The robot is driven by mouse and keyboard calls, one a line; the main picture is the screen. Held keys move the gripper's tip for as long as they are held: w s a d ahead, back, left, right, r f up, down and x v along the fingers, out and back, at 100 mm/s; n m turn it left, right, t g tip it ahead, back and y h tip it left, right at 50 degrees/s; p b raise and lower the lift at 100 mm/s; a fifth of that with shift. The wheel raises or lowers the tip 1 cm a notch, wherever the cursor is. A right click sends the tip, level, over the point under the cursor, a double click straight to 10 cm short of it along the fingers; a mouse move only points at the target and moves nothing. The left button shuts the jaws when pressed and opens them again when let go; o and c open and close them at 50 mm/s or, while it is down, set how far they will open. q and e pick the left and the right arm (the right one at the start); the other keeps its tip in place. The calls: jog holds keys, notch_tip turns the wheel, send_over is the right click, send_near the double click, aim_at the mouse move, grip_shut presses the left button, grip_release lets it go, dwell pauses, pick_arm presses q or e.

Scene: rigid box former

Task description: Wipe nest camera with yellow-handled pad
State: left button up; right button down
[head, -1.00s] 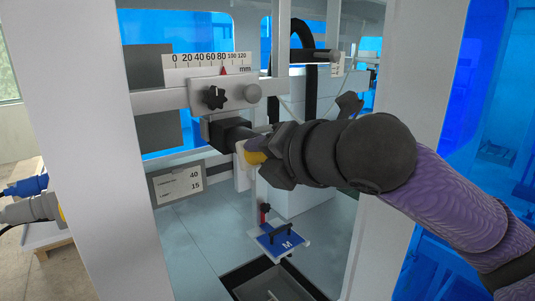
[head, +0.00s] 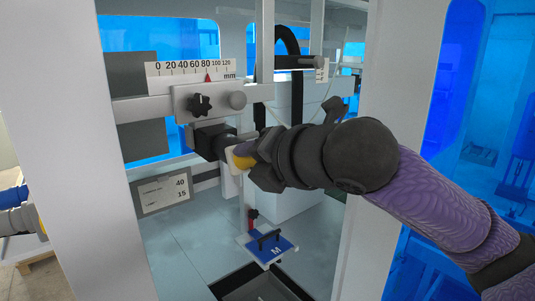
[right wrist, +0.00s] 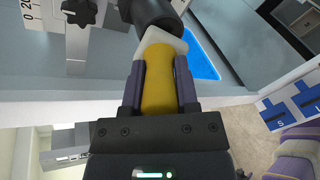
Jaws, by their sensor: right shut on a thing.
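The nest camera (head: 210,139) is a black body with a round barrel, mounted under the scale's sliding bracket. The barrel also shows at the top of the right wrist view (right wrist: 155,12). My right gripper (head: 250,155) is shut on the yellow handle (right wrist: 158,85) of the pad. The white pad (right wrist: 178,46) is at the barrel's front end, appearing to touch it, though exact contact cannot be told. In the head view the pad (head: 234,160) is partly hidden by the gripper. My left gripper is not in view.
A black knob (head: 200,104) and a millimetre scale (head: 190,71) are above the camera. A label plate (head: 163,193) is below left. A blue plate marked M (head: 270,247) stands lower down. White frame posts (head: 52,130) stand at both sides.

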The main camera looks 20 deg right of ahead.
jog(key=shift+s+a, duration=0.2)
jog(key=shift+a, duration=0.3)
jog(key=shift+d, duration=0.15)
jog(key=s, duration=0.2)
jog(key=s+d, duration=0.2)
jog(key=s, duration=0.1)
jog(key=shift+s, duration=0.3)
jog(key=shift+s+d+b, duration=0.25)
jog(key=shift+s+b, duration=0.2)
jog(key=shift+s, duration=0.25)
jog(key=shift+s+d+b, duration=0.2)
jog(key=shift+s+b, duration=0.2)
jog(key=shift+s, duration=0.3)
